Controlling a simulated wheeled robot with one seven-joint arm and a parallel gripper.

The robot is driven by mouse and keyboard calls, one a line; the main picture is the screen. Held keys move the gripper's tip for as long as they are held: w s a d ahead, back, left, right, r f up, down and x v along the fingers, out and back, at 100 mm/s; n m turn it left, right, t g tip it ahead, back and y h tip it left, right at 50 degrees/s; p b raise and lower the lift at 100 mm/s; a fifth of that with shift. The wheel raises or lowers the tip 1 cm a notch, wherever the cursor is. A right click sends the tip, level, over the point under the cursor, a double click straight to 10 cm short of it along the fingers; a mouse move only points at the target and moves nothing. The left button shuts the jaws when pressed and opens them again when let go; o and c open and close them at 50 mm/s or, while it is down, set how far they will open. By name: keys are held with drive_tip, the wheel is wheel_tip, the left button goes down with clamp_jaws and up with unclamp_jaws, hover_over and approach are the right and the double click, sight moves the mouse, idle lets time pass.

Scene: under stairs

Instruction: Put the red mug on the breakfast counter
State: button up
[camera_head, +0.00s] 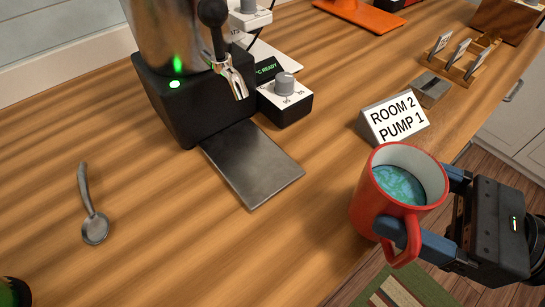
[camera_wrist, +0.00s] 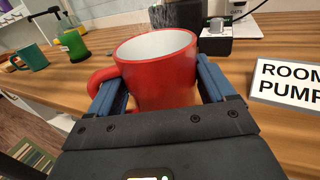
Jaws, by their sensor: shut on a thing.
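The red mug (camera_head: 377,213) is at the lower right in the head view, upright, with a white inside and a blue-green patterned surface in it. My gripper (camera_head: 420,208) is shut on the red mug, with blue fingers on either side of it. In the wrist view the mug (camera_wrist: 158,66) sits between the fingers of my gripper (camera_wrist: 160,88), its handle to the left. The wooden counter (camera_head: 260,240) lies beside and beneath the mug in the head view. Whether the mug's base touches it, I cannot tell.
A dispenser (camera_head: 165,85) with a tap stands over a metal drip plate (camera_head: 250,160). A "ROOM 2 PUMP 1" sign (camera_head: 393,120) stands behind the mug. A spoon (camera_head: 90,205) lies at left. A teal mug (camera_wrist: 33,57) and green bottle (camera_wrist: 73,42) show in the wrist view. The front-middle counter is clear.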

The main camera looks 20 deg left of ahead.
drive_tip(key=shift+a, duration=0.1)
drive_tip(key=a, duration=0.5)
drive_tip(key=w+a+p, duration=0.1)
drive_tip(key=a, duration=0.3)
drive_tip(key=w+a+p, duration=0.1)
drive_tip(key=a, duration=0.4)
drive_tip(key=shift+w+a+r, duration=0.1)
drive_tip(key=shift+w+a, duration=0.05)
drive_tip(key=shift+a, duration=0.15)
drive_tip(key=a, duration=0.1)
drive_tip(key=a+p, duration=0.1)
drive_tip(key=shift+w+a+f, duration=0.25)
drive_tip(key=shift+a+f, duration=0.3)
drive_tip(key=shift+f, duration=0.05)
drive_tip(key=shift+f, duration=0.1)
drive_tip(key=o, duration=1.7)
drive_tip(key=shift+f, duration=0.1)
